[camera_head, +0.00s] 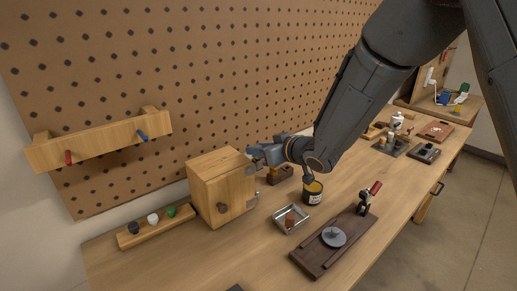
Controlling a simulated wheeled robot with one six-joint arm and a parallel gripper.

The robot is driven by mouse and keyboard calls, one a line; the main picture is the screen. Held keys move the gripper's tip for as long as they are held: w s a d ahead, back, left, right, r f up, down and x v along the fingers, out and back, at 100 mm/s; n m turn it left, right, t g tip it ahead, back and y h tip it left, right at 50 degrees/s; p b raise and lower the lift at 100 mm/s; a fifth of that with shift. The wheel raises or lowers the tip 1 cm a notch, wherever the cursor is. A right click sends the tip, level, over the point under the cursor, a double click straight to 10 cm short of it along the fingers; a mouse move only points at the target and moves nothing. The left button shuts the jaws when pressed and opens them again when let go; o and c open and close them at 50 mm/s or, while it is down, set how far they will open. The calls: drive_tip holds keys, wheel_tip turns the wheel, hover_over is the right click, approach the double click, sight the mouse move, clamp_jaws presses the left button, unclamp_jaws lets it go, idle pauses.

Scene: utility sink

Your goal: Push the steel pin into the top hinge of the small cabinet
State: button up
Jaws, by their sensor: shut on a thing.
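The small wooden cabinet (212,184) stands on the bench below the pegboard, with a dark round knob on its front. My gripper (256,156) is at the cabinet's upper right edge, beside the top hinge (251,169), which is small and partly covered by the fingers. A lower hinge (252,201) shows on the same edge. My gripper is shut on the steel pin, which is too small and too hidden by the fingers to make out. I cannot tell whether the pin is in the hinge.
A metal tray (290,220) with a brown block lies right of the cabinet, and a dark can (313,193) stands behind it. A wooden board with a toggle clamp (330,243) lies in front. A strip with coloured knobs (156,227) lies left. A wooden rack (100,141) hangs above.

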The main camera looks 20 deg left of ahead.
drive_tip(key=shift+f+b, duration=0.3)
drive_tip(key=shift+f, duration=0.2)
drive_tip(key=o, duration=1.1)
drive_tip(key=shift+o, duration=0.2)
drive_tip(key=b+v, duration=0.2)
drive_tip(key=v, duration=0.5)
drive_tip(key=shift+s+d, duration=0.2)
drive_tip(key=shift+d, duration=0.1)
drive_tip(key=shift+r, duration=0.15)
